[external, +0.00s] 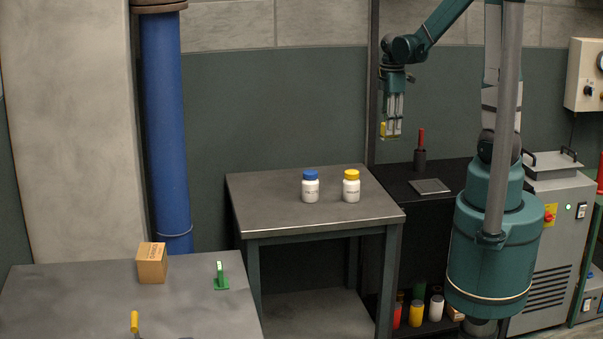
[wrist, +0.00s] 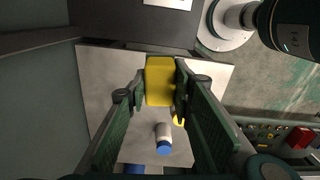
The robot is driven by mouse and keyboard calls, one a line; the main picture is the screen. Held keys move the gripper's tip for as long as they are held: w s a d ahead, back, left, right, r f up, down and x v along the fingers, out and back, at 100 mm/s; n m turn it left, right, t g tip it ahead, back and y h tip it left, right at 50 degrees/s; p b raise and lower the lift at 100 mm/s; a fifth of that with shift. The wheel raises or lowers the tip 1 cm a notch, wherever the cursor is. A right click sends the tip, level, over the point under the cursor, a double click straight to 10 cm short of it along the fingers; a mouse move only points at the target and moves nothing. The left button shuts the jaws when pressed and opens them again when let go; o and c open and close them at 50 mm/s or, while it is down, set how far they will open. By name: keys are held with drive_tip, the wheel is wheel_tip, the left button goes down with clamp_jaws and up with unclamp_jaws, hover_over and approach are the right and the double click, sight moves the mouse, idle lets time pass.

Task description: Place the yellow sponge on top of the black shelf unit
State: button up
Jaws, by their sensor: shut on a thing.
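The yellow sponge (external: 383,130) is held between the fingers of my gripper (external: 391,134). In the wrist view the sponge (wrist: 159,76) sits between the two fingertips, seen from above. My gripper points down, shut on the sponge, in the air above table height. The black shelf unit (external: 396,178) stands between the grey table and my base. In the wrist view the black shelf unit (wrist: 110,22) lies past the table's edge, at the top. My base hides its right part in the external view.
A blue-capped bottle (external: 310,186) and a yellow-capped bottle (external: 351,186) stand on the grey table (external: 270,216). Several containers (external: 416,313) fill the lower shelf.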

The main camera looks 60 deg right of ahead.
drive_tip(key=s+d+m, duration=0.1)
drive_tip(key=s+d, duration=0.4)
drive_tip(key=s, duration=0.2)
wheel_tip(320, 180, down, 13)
drive_tip(key=shift+w+a+f, duration=0.15)
drive_tip(key=shift+w+a, duration=0.15)
idle(0.3)
drive_tip(key=shift+w+d+f, duration=0.5)
drive_tip(key=shift+w+d, duration=1.8)
drive_tip(key=shift+w+d+f, duration=0.55)
drive_tip(key=shift+w+d, duration=1.8)
drive_tip(key=shift+w+d+f, duration=0.5)
drive_tip(key=shift+w+d, duration=1.8)
drive_tip(key=shift+f, duration=0.1)
